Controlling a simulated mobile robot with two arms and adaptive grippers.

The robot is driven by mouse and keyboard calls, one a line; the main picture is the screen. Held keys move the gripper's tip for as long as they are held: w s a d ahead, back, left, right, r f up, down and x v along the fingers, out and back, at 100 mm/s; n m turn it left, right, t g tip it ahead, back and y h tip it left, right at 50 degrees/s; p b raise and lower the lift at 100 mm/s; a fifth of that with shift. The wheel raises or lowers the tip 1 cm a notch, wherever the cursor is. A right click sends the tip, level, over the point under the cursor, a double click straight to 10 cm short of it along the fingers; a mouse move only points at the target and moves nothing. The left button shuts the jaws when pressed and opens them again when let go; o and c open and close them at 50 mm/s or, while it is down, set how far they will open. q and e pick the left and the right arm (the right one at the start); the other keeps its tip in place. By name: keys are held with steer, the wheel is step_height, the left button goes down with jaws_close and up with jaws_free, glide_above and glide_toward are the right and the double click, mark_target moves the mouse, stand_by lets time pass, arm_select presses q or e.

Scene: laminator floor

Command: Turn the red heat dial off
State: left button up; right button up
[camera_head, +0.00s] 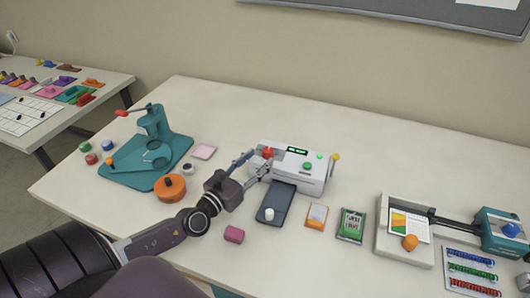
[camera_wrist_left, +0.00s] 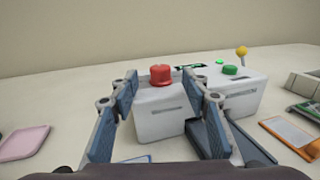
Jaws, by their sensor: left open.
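The red heat dial (camera_head: 268,153) sits on the top left end of the white laminator (camera_head: 312,178). In the left wrist view the dial (camera_wrist_left: 161,75) is a round red knob standing up from the white body (camera_wrist_left: 160,119). My left gripper (camera_head: 255,164) is beside the left end of the laminator, close to the dial. In the left wrist view its two blue-grey fingers (camera_wrist_left: 160,105) are spread apart, with the dial between and beyond them. Nothing is held. My right gripper is not in view.
A green button (camera_head: 307,166), a lit display (camera_head: 297,150) and a yellow-knobbed lever (camera_head: 336,157) are on the laminator. A dark tray (camera_head: 273,212) lies in front. An orange round object (camera_head: 170,188) and a teal press (camera_head: 155,130) stand left. The table behind is clear.

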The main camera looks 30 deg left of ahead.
mark_target(265, 154)
arm_select(q)
steer(key=shift+w+d+f, duration=0.1)
steer(key=shift+w, duration=1.95)
